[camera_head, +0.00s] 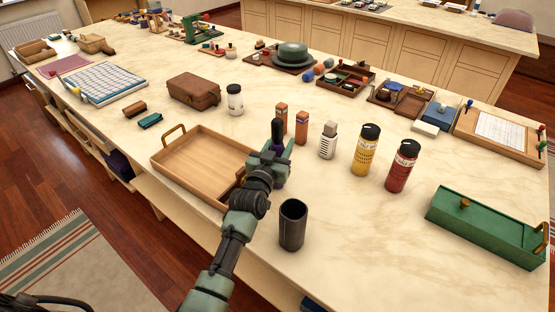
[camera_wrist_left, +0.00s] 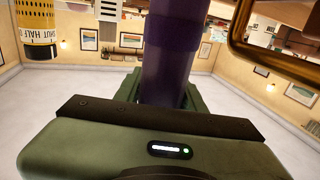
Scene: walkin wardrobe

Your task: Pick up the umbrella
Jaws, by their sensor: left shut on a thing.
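The umbrella is a slim upright purple cylinder with a dark top (camera_head: 277,130) in the head view. My left gripper (camera_head: 275,156) is shut around it, above the table beside the right end of a wooden tray (camera_head: 195,179). In the left wrist view the purple umbrella (camera_wrist_left: 170,55) runs up from between the jaws of my left gripper (camera_wrist_left: 165,92). Its lower end is hidden by my gripper and arm. My right gripper is in neither view.
A dark open cylinder (camera_head: 292,225) stands just right of my left arm. Orange-brown boxes (camera_head: 301,128), a white bottle (camera_head: 328,141), a yellow bottle (camera_head: 365,150) and a red bottle (camera_head: 400,166) stand to the right. A green box (camera_head: 485,226) lies farther right. The front-right tabletop is clear.

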